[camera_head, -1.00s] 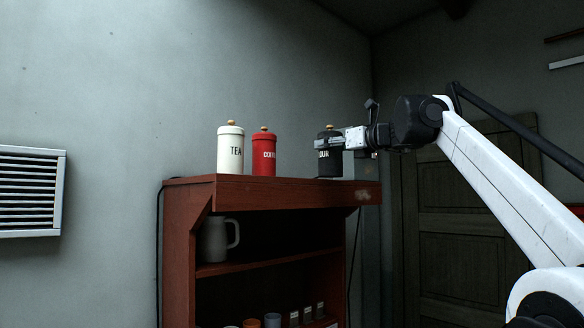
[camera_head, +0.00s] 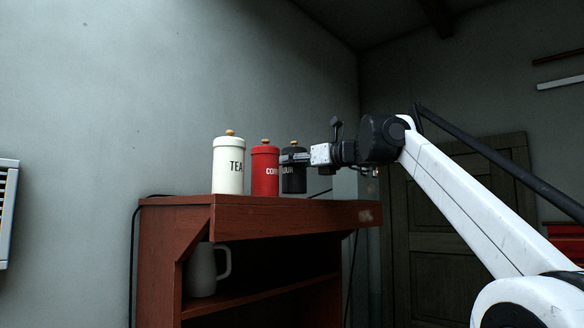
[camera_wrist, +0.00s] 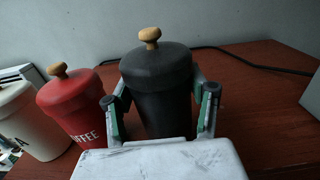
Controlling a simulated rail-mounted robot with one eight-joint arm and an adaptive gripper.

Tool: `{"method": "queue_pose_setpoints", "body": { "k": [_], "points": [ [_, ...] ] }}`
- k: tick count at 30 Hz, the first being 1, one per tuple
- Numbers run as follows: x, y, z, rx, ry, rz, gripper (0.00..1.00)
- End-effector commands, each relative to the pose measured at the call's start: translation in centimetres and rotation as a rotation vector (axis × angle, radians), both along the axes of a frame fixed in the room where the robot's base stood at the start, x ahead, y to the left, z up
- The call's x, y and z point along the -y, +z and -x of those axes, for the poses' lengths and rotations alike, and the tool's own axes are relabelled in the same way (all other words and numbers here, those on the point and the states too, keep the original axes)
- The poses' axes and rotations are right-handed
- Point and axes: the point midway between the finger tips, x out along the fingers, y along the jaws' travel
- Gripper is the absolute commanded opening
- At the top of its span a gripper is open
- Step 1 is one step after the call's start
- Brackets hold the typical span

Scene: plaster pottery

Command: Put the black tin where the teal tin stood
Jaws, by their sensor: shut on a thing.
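The black tin (camera_head: 293,172), with a wooden knob and white lettering, is upright at the shelf top, just right of the red tin. My gripper (camera_head: 297,158) reaches in from the right and is shut on it. In the wrist view the black tin (camera_wrist: 158,90) sits between the two fingers of my gripper (camera_wrist: 160,105). Whether its base touches the wood is hard to tell. The red COFFEE tin (camera_head: 265,168) stands close to its left and also shows in the wrist view (camera_wrist: 75,108). No teal tin is in view.
The white TEA tin (camera_head: 228,165) stands left of the red tin on the red-brown cabinet (camera_head: 290,216). A grey jug (camera_head: 203,270) is on the shelf below. The cabinet top right of the black tin is clear, with a dark cable (camera_wrist: 250,65) behind.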

Motion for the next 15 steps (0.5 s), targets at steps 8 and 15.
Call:
{"method": "queue_pose_setpoints", "body": {
  "k": [8, 15],
  "points": [
    [-0.02, -1.14, 0.04, 0.000, 0.000, 0.000, 0.19],
    [-0.03, -1.20, 0.03, 0.000, 0.000, 0.000, 0.19]
  ]
}}
